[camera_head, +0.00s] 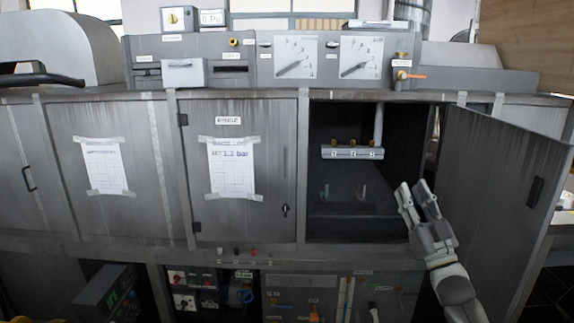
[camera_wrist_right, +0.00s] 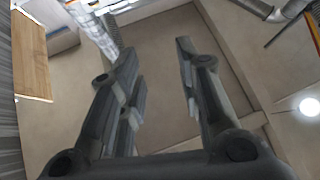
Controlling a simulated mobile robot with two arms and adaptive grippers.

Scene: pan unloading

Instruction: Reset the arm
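My right gripper (camera_head: 416,190) points upward in front of the right edge of the open cabinet compartment (camera_head: 330,222). It is open and empty, and in the right wrist view its two fingers (camera_wrist_right: 155,65) stand apart with only the ceiling and upper wall behind them. My left gripper is not in the head view.
The compartment's door (camera_head: 505,185) stands swung open to the right, close beside my right arm. Inside is a rail with numbered knobs (camera_head: 352,153). A closed door labelled RINSE (camera_head: 229,120) is to the left. Two gauges (camera_head: 296,58) sit above the counter.

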